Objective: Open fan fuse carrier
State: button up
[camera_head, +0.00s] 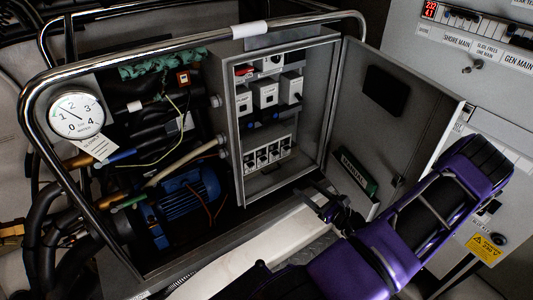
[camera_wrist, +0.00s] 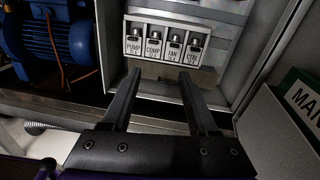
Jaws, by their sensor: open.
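The fan fuse carrier (camera_wrist: 173,46) is the third from the left in a row of white carriers with dark round tops, and its label reads FAN. It appears seated in line with the others. In the head view the row (camera_head: 268,157) sits low inside the open grey cabinet. My gripper (camera_wrist: 161,72) is open and empty, with its two black fingers apart, lower in the wrist view than the row. In the head view my gripper (camera_head: 335,208) is in front of the cabinet's lower right side, apart from the carriers.
The cabinet door (camera_head: 375,110) stands open at the right, with a green-labelled binder (camera_head: 355,172) in its pocket. A chrome tube frame (camera_head: 150,48) runs around the unit. A blue motor (camera_head: 183,195) lies left of the cabinet. White breakers (camera_head: 265,93) sit above the carriers.

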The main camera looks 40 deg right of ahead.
jog(key=d+m+h, duration=0.1)
jog(key=b, duration=0.2)
send_near(277, 154)
jog(key=shift+m, duration=0.3)
jog(key=w, duration=0.8)
jog(key=shift+w+d, duration=0.15)
jog(key=shift+d, duration=0.1)
grip_shut()
